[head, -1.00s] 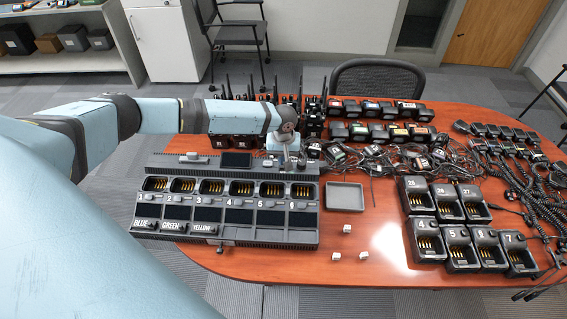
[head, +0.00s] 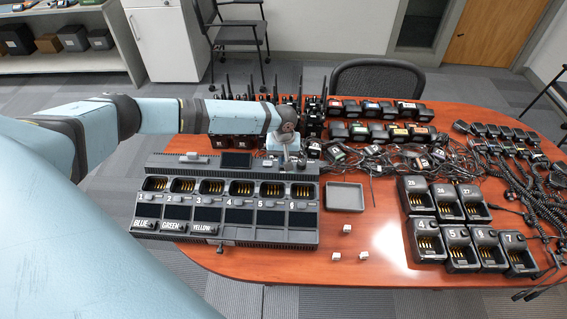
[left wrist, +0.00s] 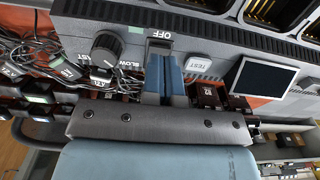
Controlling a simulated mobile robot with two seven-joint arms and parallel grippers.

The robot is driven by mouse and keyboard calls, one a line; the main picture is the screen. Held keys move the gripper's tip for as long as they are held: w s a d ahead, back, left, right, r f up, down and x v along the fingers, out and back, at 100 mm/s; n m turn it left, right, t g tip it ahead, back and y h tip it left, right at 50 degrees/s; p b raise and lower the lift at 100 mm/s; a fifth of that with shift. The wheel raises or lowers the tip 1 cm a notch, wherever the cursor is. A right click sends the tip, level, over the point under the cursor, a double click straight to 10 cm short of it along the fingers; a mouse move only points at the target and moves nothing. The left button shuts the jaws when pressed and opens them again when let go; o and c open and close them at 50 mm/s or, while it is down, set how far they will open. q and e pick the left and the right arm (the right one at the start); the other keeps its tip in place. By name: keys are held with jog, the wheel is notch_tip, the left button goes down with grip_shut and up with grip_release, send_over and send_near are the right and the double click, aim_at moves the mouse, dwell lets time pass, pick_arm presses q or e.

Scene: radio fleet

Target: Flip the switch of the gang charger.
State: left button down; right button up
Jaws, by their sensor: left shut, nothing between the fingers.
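The gang charger (head: 226,238) is a long dark grey unit on the left of the table, with a row of numbered charging pockets. My left gripper (head: 289,166) is above its back right corner. In the left wrist view, my left gripper (left wrist: 166,60) shows two blue fingers, shut together and empty. Their tips are right at the switch (left wrist: 160,44), a small grey part beside the "OFF" label. The fingers hide part of the switch, so I cannot tell its position or whether they touch it. My right gripper is not in view.
A round knob (left wrist: 106,47) and a "TEST" button (left wrist: 198,64) flank the switch, with a small screen (left wrist: 263,77) beyond. An empty grey tray (head: 345,209) lies right of the charger. Radios (head: 313,108), tangled cables (head: 375,158) and single chargers (head: 459,247) crowd the table.

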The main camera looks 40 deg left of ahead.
pick_arm(q)
jog(key=shift+f, duration=0.5)
jog(key=shift+f+b, duration=0.4)
jog(key=shift+f, duration=0.4)
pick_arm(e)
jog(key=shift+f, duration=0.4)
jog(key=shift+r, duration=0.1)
pick_arm(q)
notch_tip(320, 180, up, 3)
jog(key=p, duration=0.3)
jog(key=shift+r+p, duration=0.55)
jog(key=shift+p, duration=0.3)
jog(key=shift+r+p, duration=0.6)
jog(key=shift+p, duration=0.05)
jog(key=shift+r+p, duration=0.6)
jog(key=shift+r, duration=0.3)
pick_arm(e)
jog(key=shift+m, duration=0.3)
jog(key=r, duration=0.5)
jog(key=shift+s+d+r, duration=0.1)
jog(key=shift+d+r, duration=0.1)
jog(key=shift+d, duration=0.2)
